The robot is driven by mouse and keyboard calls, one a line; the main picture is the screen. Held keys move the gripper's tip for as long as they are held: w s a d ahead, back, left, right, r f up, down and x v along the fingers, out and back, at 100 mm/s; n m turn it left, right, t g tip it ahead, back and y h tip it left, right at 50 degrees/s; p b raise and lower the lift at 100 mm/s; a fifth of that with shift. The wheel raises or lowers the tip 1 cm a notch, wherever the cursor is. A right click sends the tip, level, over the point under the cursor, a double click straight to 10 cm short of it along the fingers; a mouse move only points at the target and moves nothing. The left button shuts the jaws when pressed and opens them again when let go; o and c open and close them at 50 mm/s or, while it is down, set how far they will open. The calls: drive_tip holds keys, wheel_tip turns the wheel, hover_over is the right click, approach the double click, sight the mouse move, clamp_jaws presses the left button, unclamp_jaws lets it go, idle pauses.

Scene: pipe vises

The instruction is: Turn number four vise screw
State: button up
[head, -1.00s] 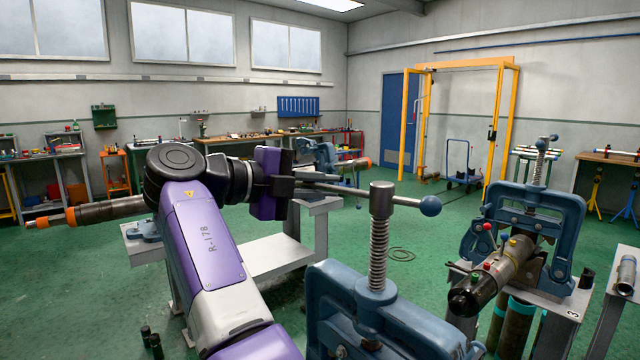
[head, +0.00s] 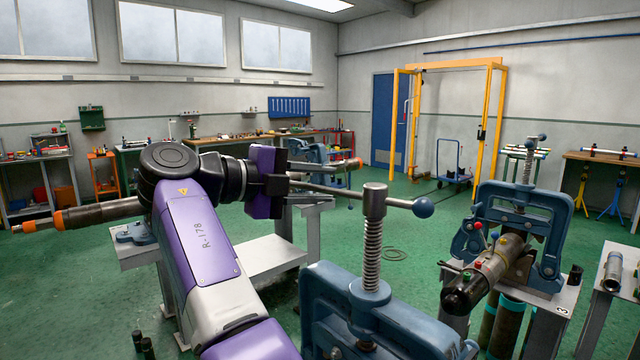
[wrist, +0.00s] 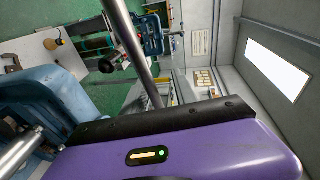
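The nearest blue pipe vise (head: 330,290) stands at the lower middle of the head view, cut off at the bottom. Its upright threaded screw (head: 373,255) carries a steel head (head: 374,199) with a sliding handle bar (head: 345,194) through it. A blue ball (head: 423,207) caps the bar's right end. My gripper (head: 278,186) is at the bar's left end and looks shut on it; that end is hidden. In the wrist view the bar (wrist: 138,50) runs down to the dark edge of my purple gripper. No number shows on this vise.
Another blue vise (head: 528,210) at right clamps a pipe (head: 490,275) on a stand marked 3. A further blue vise (head: 310,152) stands behind my gripper. A grey stand (head: 262,258) is left of the near vise. Green floor is open toward the yellow frame (head: 490,120).

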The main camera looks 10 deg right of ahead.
drive_tip(key=v, duration=0.7)
drive_tip(key=shift+a+b, duration=0.25)
drive_tip(key=shift+b, duration=0.1)
drive_tip(key=shift+s+r, duration=0.1)
